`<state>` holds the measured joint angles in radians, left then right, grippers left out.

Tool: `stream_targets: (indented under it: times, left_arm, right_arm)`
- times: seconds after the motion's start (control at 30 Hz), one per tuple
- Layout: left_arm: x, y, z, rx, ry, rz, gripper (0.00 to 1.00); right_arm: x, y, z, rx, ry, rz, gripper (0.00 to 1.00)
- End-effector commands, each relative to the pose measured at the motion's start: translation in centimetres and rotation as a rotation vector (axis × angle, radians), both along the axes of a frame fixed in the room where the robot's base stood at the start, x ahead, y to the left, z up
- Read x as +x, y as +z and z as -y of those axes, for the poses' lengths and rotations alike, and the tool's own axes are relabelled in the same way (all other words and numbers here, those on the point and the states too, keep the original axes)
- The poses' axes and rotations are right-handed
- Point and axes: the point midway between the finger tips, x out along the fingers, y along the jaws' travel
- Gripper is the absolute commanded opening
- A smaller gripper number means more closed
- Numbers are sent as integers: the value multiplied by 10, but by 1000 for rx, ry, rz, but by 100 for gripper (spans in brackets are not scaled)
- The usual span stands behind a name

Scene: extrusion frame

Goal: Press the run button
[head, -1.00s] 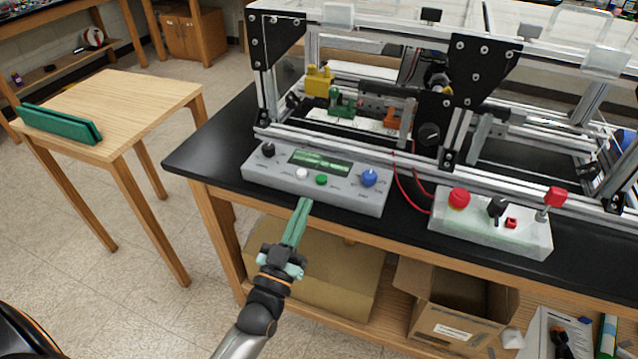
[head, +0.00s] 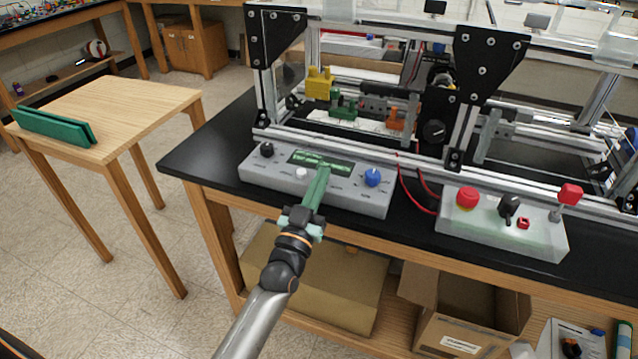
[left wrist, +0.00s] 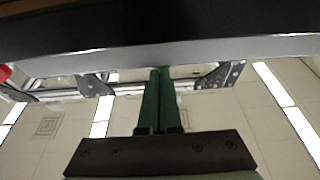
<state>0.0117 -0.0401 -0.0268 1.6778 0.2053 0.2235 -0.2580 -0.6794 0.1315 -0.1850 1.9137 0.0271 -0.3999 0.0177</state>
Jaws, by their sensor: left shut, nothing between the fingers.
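The grey control box (head: 262,178) sits on the front edge of the black bench. It carries a green display (head: 318,160), a white button (head: 301,173), a black knob (head: 266,150) and a blue knob (head: 372,177). The box's green button is hidden behind my left gripper's fingers; the labels are too small to read. My left gripper (head: 322,174) is shut and empty, its green fingertips over the box just below the display. I cannot tell whether they touch it. In the left wrist view the closed fingers (left wrist: 160,75) point toward a grey edge. My right gripper is out of view.
A second pale box (head: 480,232) with a red knob and black switch stands to the right. Red wires (head: 402,182) run between the boxes. The metal extrusion frame (head: 350,145) rises behind. A wooden table (head: 115,105) is at left.

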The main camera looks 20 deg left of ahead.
Motion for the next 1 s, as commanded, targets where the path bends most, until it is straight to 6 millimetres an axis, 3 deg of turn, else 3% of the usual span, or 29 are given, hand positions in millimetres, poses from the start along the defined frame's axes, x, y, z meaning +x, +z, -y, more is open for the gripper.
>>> stream_targets:
  times: [0.47, 0.67, 1.0]
  left_arm:
    - [0, -6, 0, 0, 0, 0, 0]
    - [0, -25, 0, 1, -1, -2, 0]
    - [-1, -30, 0, 0, -2, -16, 0]
  right_arm:
    - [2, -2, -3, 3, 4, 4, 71]
    - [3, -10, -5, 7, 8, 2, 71]
    - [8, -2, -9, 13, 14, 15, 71]
